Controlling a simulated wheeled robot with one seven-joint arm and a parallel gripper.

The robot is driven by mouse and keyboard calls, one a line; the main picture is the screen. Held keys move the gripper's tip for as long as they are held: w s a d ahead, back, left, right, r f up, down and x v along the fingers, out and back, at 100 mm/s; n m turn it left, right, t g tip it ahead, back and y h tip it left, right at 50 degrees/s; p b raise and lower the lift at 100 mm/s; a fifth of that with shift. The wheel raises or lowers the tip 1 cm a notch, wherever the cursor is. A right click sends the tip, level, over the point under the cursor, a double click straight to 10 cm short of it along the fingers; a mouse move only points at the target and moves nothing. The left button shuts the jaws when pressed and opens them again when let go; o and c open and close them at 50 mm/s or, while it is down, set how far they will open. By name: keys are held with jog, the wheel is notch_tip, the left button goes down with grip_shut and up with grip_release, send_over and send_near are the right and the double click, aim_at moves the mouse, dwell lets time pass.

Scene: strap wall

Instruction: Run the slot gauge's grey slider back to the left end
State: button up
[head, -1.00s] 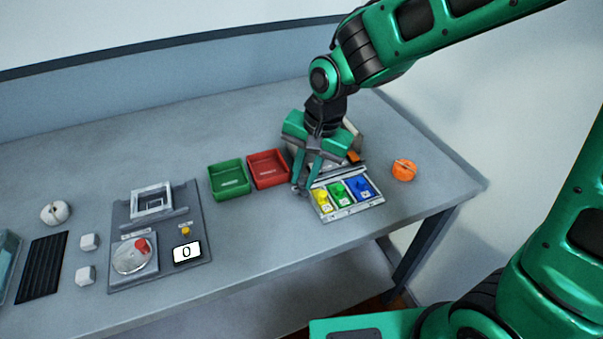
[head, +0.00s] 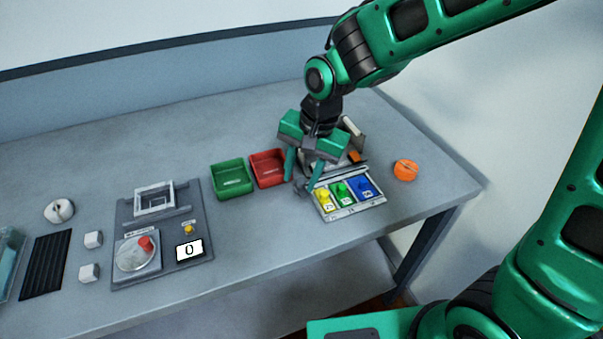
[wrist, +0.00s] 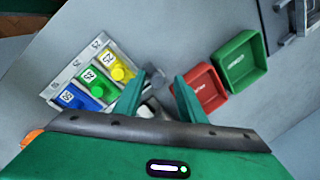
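A low pale unit with yellow, green and blue numbered bays (head: 349,209) lies under my gripper; it also shows in the wrist view (wrist: 68,73). A small grey piece (head: 299,186), which looks like the slider, sits by the unit's left, yellow end. In the wrist view this grey piece (wrist: 155,77) shows just beyond and between my fingertips. My gripper (head: 301,184) points down with its fingers apart, nothing visibly clamped. I cannot tell whether a finger touches the grey piece.
A red bin (head: 268,167) and a green bin (head: 231,179) stand close left of my gripper. An orange round object (head: 405,170) lies to the right. A pale open box (head: 351,133) stands behind my fingers. A grey panel with a red-knobbed dial (head: 137,254) is farther left.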

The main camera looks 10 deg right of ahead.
jog(key=w+v, duration=0.1)
jog(key=v, duration=0.9)
jog(key=shift+s+r, duration=0.3)
jog(key=shift+s, duration=0.15)
jog(key=shift+d, duration=0.15)
jog(key=s+d+h, duration=0.1)
jog(key=s+d, duration=0.2)
jog(key=d, duration=1.6)
jog(key=s+d+f+g, duration=0.1)
jog(key=s+d+f, duration=0.3)
jog(key=s+d, duration=1)
jog(key=shift+s+d+m+h, duration=0.3)
jog(key=shift+s+h, duration=0.1)
jog(key=shift+s, duration=0.7)
